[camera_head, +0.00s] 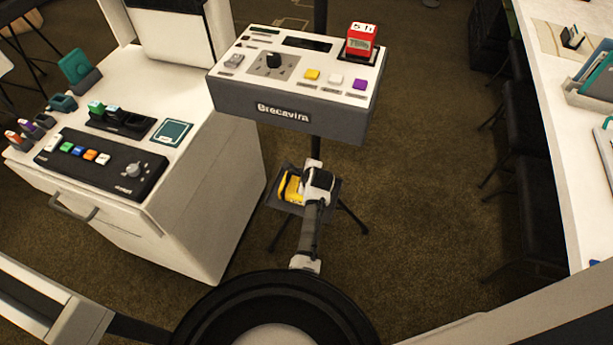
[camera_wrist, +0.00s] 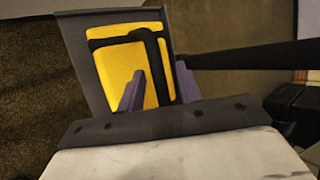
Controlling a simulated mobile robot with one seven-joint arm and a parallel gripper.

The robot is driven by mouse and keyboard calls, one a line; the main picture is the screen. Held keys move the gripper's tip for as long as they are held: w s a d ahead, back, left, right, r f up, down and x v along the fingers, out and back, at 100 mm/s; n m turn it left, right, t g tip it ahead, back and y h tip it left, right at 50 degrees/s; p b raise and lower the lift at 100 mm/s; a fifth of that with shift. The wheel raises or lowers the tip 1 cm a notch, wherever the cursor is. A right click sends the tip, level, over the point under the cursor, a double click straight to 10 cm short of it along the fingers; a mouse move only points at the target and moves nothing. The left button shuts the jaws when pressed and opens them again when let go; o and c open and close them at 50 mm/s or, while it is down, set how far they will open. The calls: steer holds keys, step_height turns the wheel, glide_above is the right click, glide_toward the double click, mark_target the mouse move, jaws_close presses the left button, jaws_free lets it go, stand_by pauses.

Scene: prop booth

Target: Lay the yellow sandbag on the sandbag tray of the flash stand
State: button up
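The yellow sandbag (camera_head: 292,188) with black straps lies flat on the dark sandbag tray (camera_head: 277,203), low on the flash stand (camera_head: 352,214). In the wrist view, the sandbag (camera_wrist: 116,72) lies within the tray (camera_wrist: 77,50), whose raised edge shows at left. My gripper (camera_wrist: 160,68) is over the sandbag, with its two purple-grey fingers apart on either side of the black strap. A gap shows between each finger and the strap. In the head view, my white wrist covers the right part of the tray, and the fingertips are hidden.
The stand carries a grey-sided control box (camera_head: 230,98) with a red block (camera_head: 360,40) above the tray. A white cabinet (camera_head: 190,205) with a button panel stands close at left. A white counter (camera_head: 555,120) and dark chairs line the right. Carpet between is clear.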

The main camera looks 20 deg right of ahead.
steer(key=v, duration=1.1)
steer(key=shift+s+r, duration=0.25)
steer(key=shift+r, duration=0.05)
stand_by(1.6)
